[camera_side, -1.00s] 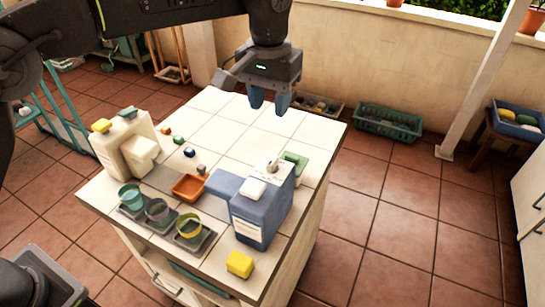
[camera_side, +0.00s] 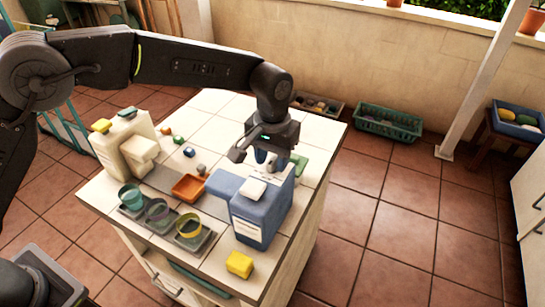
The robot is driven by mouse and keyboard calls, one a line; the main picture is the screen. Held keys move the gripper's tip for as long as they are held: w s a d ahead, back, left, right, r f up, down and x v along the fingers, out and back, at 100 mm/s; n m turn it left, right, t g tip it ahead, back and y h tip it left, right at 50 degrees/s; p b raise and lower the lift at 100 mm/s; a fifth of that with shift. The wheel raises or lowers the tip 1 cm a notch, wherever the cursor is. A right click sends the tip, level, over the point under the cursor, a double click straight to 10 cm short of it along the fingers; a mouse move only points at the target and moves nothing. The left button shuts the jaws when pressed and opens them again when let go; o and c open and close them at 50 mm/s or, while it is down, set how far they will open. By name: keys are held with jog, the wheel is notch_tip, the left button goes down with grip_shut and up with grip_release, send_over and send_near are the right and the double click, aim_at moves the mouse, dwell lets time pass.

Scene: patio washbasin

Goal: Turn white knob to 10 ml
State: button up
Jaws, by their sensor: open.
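A blue dispenser box (camera_side: 262,216) with a white label on its front stands at the right front of the tiled counter. A white block (camera_side: 253,189) sits at the front of its top. My gripper (camera_side: 268,164) is open, pointing down, low over the back of the dispenser's top. It covers that part of the top, so the white knob cannot be made out there. Whether the fingers touch anything cannot be told. A cream dispenser (camera_side: 118,150) with a yellow and a teal piece on top stands at the left.
An orange tray (camera_side: 188,187) and several small coloured pieces lie mid-counter. A yellow block (camera_side: 240,264) sits at the front corner. The counter's back is clear.

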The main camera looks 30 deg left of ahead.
jog(key=shift+f, duration=0.2)
grip_shut()
dwell(0.3)
jog(key=shift+m, duration=0.3)
jog(key=m, duration=0.4)
jog(key=shift+m, duration=2.1)
grip_release()
